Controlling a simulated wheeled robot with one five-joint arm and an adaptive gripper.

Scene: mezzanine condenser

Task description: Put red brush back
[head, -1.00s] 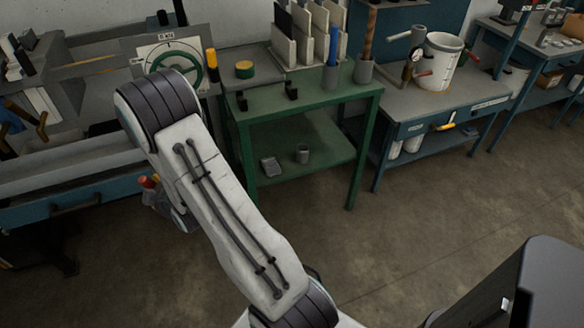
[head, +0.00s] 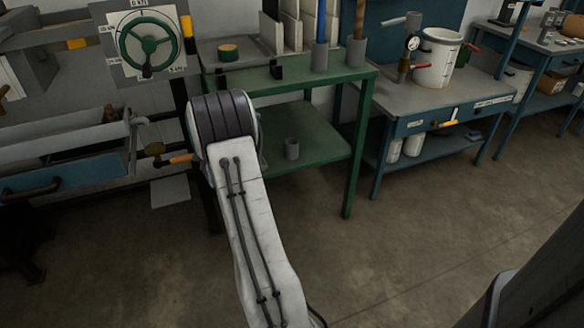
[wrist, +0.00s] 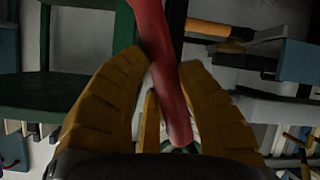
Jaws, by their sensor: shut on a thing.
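The red brush (wrist: 172,95) shows in the wrist view as a red, rod-like length slanting between my fingers; its upper end runs out of the top of the picture. My gripper (wrist: 158,66), with yellow-brown ridged fingers, is shut on it. In the head view the gripper and the brush are hidden behind my arm. On the green table (head: 345,76), a blue brush (head: 321,22) and a brown-handled one (head: 359,18) stand upright in separate grey cups.
File-like white holders (head: 293,28) stand at the back of the green table. A green handwheel panel (head: 146,48) is at left, above a blue-fronted bench (head: 75,173). A blue bench with a white bucket (head: 437,62) is at right. The floor in front is clear.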

